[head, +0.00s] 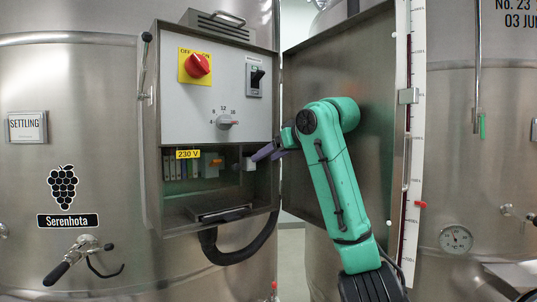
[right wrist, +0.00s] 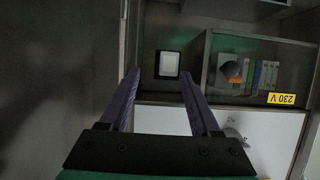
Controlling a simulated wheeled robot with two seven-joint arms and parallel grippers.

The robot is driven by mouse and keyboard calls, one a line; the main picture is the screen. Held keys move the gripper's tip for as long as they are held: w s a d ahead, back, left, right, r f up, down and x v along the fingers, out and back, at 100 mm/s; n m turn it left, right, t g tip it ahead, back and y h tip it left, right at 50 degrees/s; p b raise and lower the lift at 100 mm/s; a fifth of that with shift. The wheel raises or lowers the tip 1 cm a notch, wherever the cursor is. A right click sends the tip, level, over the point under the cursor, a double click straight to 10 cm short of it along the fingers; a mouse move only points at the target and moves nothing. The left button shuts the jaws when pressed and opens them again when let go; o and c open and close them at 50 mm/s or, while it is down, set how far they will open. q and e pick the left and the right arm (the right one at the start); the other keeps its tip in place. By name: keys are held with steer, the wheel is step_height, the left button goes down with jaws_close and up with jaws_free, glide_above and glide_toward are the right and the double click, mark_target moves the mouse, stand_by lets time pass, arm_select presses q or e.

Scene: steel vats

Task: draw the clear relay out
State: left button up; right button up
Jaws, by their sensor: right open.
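The clear relay (head: 250,164) looks like a small pale block at the right end of the row in the cabinet's lower compartment. In the right wrist view it is a whitish square (right wrist: 167,64) in a dark surround. My right gripper (head: 268,152) comes in from the right, its purple fingers at the compartment's upper right. In the right wrist view its fingers (right wrist: 160,82) are apart, with nothing between them; the relay shows just beyond the tips. I cannot tell the exact gap. My left gripper is not in view.
The open steel cabinet (head: 150,120) has a red rotary switch (head: 197,65), a black toggle (head: 257,77) and a dial (head: 226,122) above the compartment. A 230 V label (head: 188,154) and an orange part (head: 216,162) are left of the relay. The open door (head: 375,60) stands right.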

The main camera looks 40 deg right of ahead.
mark_target(247, 163)
steer(key=p+x, duration=0.1)
steer(key=x, duration=0.1)
steer(key=p+x, duration=0.1)
steer(key=x, duration=0.1)
steer(key=a+p+x, duration=0.1)
steer(key=x, duration=0.1)
steer(key=shift+w+r, duration=0.1)
steer(key=shift+w, duration=0.15)
steer(key=shift+s+a+r, duration=0.1)
steer(key=shift+s+a, duration=0.05)
steer(key=shift+c, duration=0.3)
steer(key=shift+s+a+r, duration=0.1)
steer(key=shift+s, duration=0.05)
steer(key=c, duration=1)
steer(key=o, duration=0.4)
jaws_close()
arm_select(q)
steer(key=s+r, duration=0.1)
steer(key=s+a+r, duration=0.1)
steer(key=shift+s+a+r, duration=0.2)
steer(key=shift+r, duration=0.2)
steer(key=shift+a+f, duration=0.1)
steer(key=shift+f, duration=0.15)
arm_select(e)
steer(key=shift+s, duration=0.2)
